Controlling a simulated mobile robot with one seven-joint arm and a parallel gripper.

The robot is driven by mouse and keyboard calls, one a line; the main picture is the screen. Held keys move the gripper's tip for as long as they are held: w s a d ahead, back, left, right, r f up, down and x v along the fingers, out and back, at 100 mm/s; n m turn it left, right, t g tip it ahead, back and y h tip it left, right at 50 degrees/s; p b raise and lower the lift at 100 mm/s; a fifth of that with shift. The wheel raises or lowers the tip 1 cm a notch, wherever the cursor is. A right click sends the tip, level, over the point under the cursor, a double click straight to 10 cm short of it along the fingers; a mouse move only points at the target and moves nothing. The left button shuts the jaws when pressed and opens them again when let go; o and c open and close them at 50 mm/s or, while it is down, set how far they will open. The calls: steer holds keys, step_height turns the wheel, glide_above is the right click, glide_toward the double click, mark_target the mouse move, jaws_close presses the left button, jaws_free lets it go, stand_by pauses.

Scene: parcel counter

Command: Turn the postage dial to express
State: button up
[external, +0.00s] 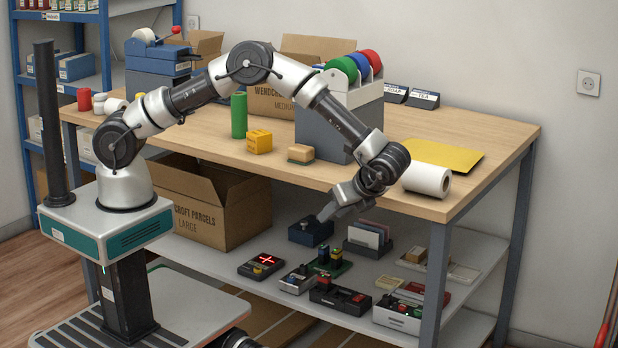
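My gripper (326,214) hangs in front of the table's front edge, pointing down and to the left. It appears over the lower shelf, just above a small dark blue box (311,233) in the picture. Its fingers are seen from the side, so I cannot tell whether they are open or shut. No dial marked for postage or express can be made out. Several small devices with knobs or buttons stand on the lower shelf, among them a dark one with a red cross (262,266) and a black one with red parts (341,297). Their markings are too small to read.
The wooden table (490,135) holds a grey tape dispenser (325,125), a green cylinder (239,115), a yellow block (259,142), a white roll (427,179) and a yellow envelope (440,153). A large open carton (215,205) stands on the lower shelf (225,283), left of the devices.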

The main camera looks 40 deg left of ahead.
mark_target(386, 299)
steer(key=w+d+f+m+t+h+b, duration=0.1)
steer(key=d+f+m+t+h+b, duration=0.15)
steer(key=d+f+m, duration=0.35)
steer(key=w+d+f+m+t+h+b, duration=0.1)
steer(key=w+d+f+m+b, duration=0.2)
steer(key=f, duration=0.6)
steer(key=s+f+m+t+h+b, duration=0.1)
steer(key=s+f+t, duration=0.1)
steer(key=f+t, duration=0.45)
steer(key=s+f+m+t+h+b, duration=0.1)
steer(key=s+f+t, duration=0.25)
steer(key=f, duration=0.65)
steer(key=shift+t, duration=0.45)
steer(key=w+a, duration=0.1)
steer(key=w, duration=0.4)
steer(key=w+a, duration=0.1)
steer(key=w, duration=1.1)
steer(key=shift+w+a+r, duration=0.15)
steer(key=shift+w+a, duration=0.1)
steer(key=shift+a, duration=0.15)
jaws_close()
